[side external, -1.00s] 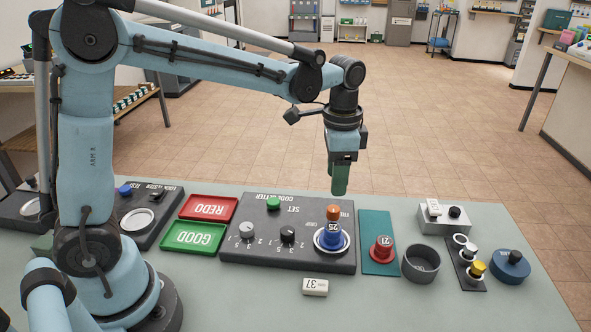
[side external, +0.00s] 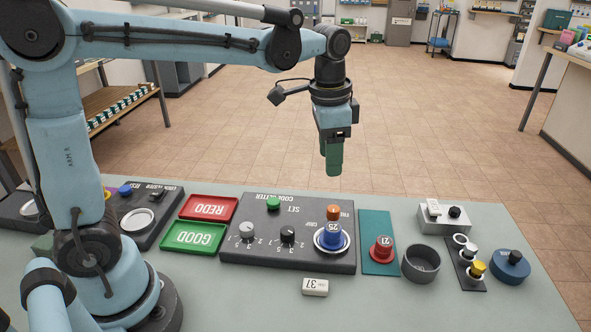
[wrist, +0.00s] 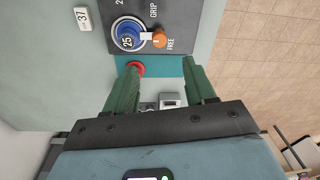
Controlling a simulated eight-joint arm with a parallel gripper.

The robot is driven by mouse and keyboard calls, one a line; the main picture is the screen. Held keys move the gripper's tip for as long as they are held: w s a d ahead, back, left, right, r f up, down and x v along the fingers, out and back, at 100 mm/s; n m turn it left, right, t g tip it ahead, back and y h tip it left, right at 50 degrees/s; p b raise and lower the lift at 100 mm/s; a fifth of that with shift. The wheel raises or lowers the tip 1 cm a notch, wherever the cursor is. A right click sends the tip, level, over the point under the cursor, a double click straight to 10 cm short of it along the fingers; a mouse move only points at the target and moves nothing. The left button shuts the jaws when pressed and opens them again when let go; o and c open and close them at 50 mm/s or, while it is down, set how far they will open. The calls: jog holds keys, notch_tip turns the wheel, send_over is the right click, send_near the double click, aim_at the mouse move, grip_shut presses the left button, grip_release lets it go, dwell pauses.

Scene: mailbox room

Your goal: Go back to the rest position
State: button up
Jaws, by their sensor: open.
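My gripper (side external: 334,160) hangs in the air above the far edge of the table, higher than everything on the panel. Its green fingers are apart and empty in the wrist view (wrist: 160,88). Below it, the dark code setter panel (side external: 262,251) lies on the table. The panel carries a blue piece marked 25 (side external: 331,234) seated in a round holder, an orange knob (side external: 333,212), a green button (side external: 273,203) and two dials. My gripper touches none of these.
Right of the panel are a red piece marked 21 (side external: 381,249) on a teal mat, a grey cup (side external: 421,263) and a blue round item (side external: 509,266). Red (side external: 208,208) and green (side external: 194,237) trays lie left. A white tag marked 37 (side external: 315,287) lies in front. The air around my gripper is clear.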

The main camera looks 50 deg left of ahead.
jog(key=s+a+f+n+t, duration=0.3)
jog(key=s+n+t, duration=0.3)
jog(key=s, duration=0.4)
jog(key=shift+s+a+f, duration=0.2)
jog(key=shift+s+f, duration=0.15)
jog(key=shift+f, duration=0.1)
jog(key=shift+o, duration=0.2)
jog(key=shift+n, duration=0.3)
